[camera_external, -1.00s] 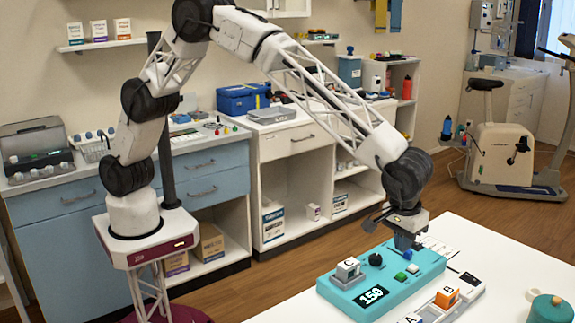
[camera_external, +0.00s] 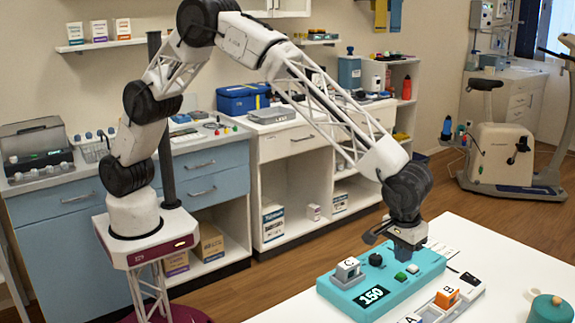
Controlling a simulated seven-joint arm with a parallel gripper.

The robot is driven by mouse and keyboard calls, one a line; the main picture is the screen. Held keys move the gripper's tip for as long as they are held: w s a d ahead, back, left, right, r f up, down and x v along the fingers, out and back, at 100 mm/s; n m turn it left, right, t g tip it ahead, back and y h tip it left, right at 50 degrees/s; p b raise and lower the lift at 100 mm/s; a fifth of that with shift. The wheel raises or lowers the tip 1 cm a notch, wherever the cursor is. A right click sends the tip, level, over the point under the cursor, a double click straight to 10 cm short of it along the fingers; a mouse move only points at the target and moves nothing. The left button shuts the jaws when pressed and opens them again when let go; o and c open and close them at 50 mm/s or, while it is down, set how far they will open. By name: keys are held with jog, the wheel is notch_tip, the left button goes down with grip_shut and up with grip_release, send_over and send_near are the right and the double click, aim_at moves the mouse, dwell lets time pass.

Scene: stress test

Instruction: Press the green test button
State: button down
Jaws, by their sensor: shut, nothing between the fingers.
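A teal box (camera_external: 340,291) with a black display reading 150 lies on the white table. On its top are a green button (camera_external: 400,277), a small white button (camera_external: 412,268), a black knob (camera_external: 375,259) and a grey block marked C (camera_external: 348,268). My gripper (camera_external: 405,256) points down over the box's back right part, just behind the green and white buttons. It is shut and holds nothing. Its fingertips are small and dark, and I cannot tell whether they touch the box.
A white tray (camera_external: 430,312) in front of the box holds an orange block marked B (camera_external: 446,297) and a block marked A (camera_external: 411,319). A teal round container (camera_external: 549,309) stands at the right. A white card (camera_external: 443,250) lies behind the box. The table's back right is clear.

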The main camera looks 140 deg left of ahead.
aim_at(401, 275)
jog(key=shift+a+f, duration=0.2)
jog(key=shift+f, duration=1.8)
jog(key=shift+f, duration=0.5)
jog(key=shift+s+d+r, duration=0.1)
jog(key=shift+d+r, duration=0.15)
jog(key=shift+d, duration=0.5)
jog(key=shift+d+r, duration=0.25)
jog(key=shift+d, duration=0.5)
jog(key=shift+r, duration=0.15)
notch_tip(401, 275, up, 7)
jog(key=shift+d+r, duration=0.2)
jog(key=shift+d, duration=0.2)
